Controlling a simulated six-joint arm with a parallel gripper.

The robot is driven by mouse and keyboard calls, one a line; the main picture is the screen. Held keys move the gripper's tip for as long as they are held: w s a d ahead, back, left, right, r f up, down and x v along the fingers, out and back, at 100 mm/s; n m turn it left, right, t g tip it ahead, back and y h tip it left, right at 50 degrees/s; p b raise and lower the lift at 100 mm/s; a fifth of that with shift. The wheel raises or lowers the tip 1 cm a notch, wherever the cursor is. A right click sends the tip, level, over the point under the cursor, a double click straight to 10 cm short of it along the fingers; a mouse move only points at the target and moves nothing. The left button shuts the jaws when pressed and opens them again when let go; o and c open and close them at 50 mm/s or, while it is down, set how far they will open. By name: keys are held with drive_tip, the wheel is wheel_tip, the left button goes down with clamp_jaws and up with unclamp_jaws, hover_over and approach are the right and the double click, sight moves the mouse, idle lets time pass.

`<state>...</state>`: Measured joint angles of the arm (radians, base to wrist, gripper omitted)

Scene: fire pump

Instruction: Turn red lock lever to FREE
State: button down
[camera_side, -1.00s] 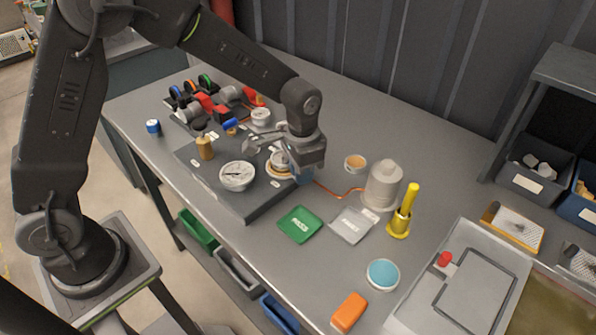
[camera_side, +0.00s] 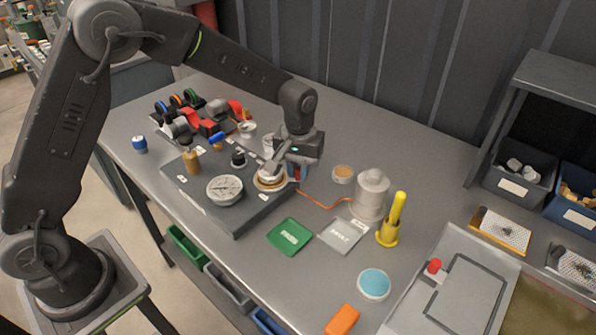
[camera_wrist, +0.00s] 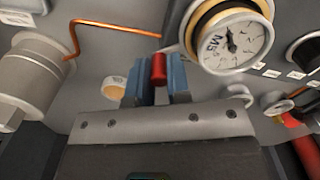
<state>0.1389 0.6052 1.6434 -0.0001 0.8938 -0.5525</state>
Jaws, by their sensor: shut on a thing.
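The red lock lever (camera_wrist: 159,69) shows in the wrist view as a short red rounded piece between two blue finger pads. My gripper (camera_wrist: 158,82) is shut on it. In the side view my gripper (camera_side: 297,172) points down at the back right edge of the dark base plate (camera_side: 238,222), beside a round brass-rimmed gauge (camera_side: 269,180). In the wrist view this gauge (camera_wrist: 228,42) has a white face with dark marks, just right of the fingers. The lever's pivot and lower part are hidden. I cannot read a FREE mark near it.
A white round dial (camera_side: 225,189) and a brass knob (camera_side: 192,161) stand on the plate. An orange tube (camera_side: 318,203) runs to a grey cylinder (camera_side: 371,195).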

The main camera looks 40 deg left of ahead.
drive_tip(key=shift+w+a+r+n, duration=0.1)
drive_tip(key=shift+w+a+n, duration=0.15)
drive_tip(key=shift+n, duration=0.15)
drive_tip(key=c, duration=1.1)
unclamp_jaws()
wheel_tip(320, 180, up, 14)
drive_tip(key=shift+s+f, duration=0.1)
drive_tip(key=s+a+r+m+t, duration=0.2)
drive_tip(key=s+r, duration=0.1)
drive_tip(key=s, duration=0.6)
drive_tip(key=s+a+r+m+t, duration=0.2)
drive_tip(key=s+a+r, duration=0.15)
drive_tip(key=s, duration=0.55)
drive_tip(key=shift+m+t, duration=0.8)
drive_tip(key=s+f, duration=0.1)
drive_tip(key=s, duration=0.1)
drive_tip(key=s+f, duration=0.1)
drive_tip(key=s, duration=0.2)
drive_tip(key=s+f, duration=0.1)
drive_tip(key=s, duration=0.2)
drive_tip(key=shift+a, duration=0.3)
